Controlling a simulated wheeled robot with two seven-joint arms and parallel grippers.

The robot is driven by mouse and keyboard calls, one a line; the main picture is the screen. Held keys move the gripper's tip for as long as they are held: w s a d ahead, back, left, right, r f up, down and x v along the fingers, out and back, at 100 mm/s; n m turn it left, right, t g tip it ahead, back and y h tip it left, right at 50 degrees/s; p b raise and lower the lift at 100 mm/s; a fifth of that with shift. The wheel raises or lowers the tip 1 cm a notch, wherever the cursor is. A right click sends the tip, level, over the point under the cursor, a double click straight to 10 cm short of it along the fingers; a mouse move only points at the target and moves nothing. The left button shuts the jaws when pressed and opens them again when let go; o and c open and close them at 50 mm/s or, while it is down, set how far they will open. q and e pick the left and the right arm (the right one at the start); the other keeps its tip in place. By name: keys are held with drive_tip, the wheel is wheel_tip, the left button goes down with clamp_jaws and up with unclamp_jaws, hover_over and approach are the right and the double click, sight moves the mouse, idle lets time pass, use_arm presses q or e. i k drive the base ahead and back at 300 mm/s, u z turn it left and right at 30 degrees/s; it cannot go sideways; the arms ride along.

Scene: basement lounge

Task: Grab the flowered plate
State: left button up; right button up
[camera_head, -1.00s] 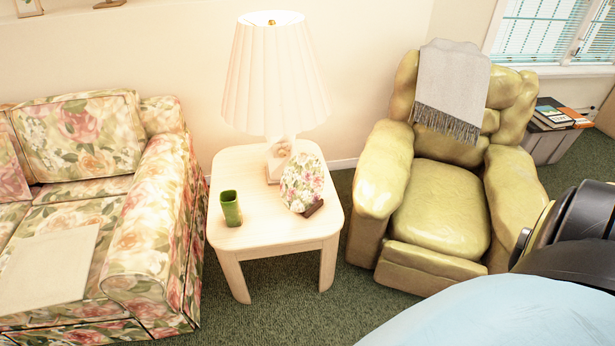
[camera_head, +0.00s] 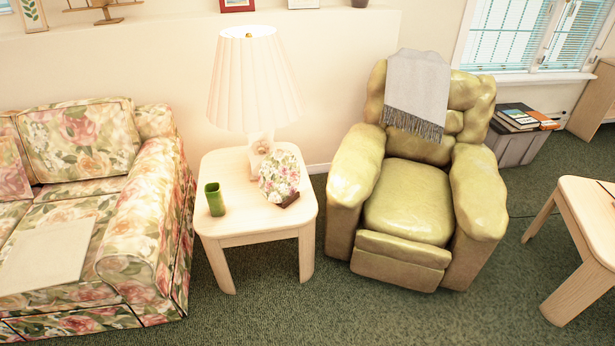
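The flowered plate (camera_head: 280,174) stands upright, leaning a little, on a small dark stand (camera_head: 287,201) on the pale wooden side table (camera_head: 237,225). It has pink, white and green flowers. It is on the right part of the table top, in front of the lamp base. Neither of my grippers shows in the head view.
A lamp (camera_head: 254,82) with a pleated shade stands behind the plate, and a green cup (camera_head: 215,199) is to its left. A floral sofa (camera_head: 150,225) is left of the table, a green armchair (camera_head: 408,205) right. Carpet (camera_head: 270,318) in front is clear. Another table (camera_head: 590,215) is far right.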

sight(279, 172)
drive_tip(key=z, duration=0.3)
drive_tip(key=i, duration=1.25)
drive_tip(key=u, duration=0.85)
drive_tip(key=i, duration=0.8)
drive_tip(key=u, duration=0.75)
